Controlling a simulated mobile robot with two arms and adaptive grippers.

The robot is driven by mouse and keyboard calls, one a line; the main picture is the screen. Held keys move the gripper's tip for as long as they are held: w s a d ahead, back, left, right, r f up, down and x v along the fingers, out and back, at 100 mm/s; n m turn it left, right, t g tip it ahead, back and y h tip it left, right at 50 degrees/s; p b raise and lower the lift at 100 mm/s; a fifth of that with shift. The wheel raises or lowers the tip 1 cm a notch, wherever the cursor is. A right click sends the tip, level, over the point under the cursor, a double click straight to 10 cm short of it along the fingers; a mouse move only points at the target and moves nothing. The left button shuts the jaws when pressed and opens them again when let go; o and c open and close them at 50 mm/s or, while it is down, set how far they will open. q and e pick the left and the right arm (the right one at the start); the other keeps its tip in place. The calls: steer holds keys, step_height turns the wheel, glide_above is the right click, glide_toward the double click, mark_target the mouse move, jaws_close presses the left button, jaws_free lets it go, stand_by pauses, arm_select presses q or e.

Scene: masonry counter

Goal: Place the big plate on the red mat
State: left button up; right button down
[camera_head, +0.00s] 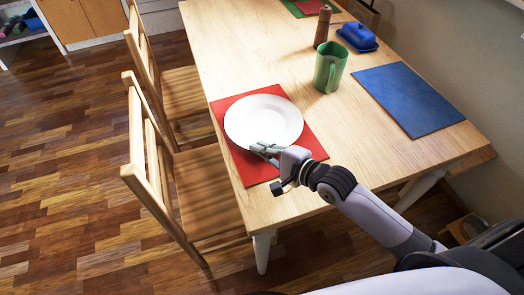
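The big white plate (263,121) lies over the red mat (308,142) near the left edge of the table. The mat shows around the plate, mostly at its right and front. My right gripper (261,149) is at the plate's near rim, its fingertips overlapping the rim in the picture. I cannot tell whether its fingers are closed on the rim or only beside it, or whether the plate rests fully on the mat. My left gripper is out of view.
On the wooden table (240,50) are a green mug (329,70), a blue mat (406,98), a brown grinder (322,27) and a blue butter dish (358,37). Another red and green mat (309,7) lies at the far end. Wooden chairs (150,150) stand along the left side.

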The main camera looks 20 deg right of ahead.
steer(key=c, duration=2.1)
jaws_free()
steer(key=shift+f, duration=0.1)
steer(key=shift+s, duration=0.1)
steer(key=v, duration=1.2)
steer(key=shift+f, duration=0.1)
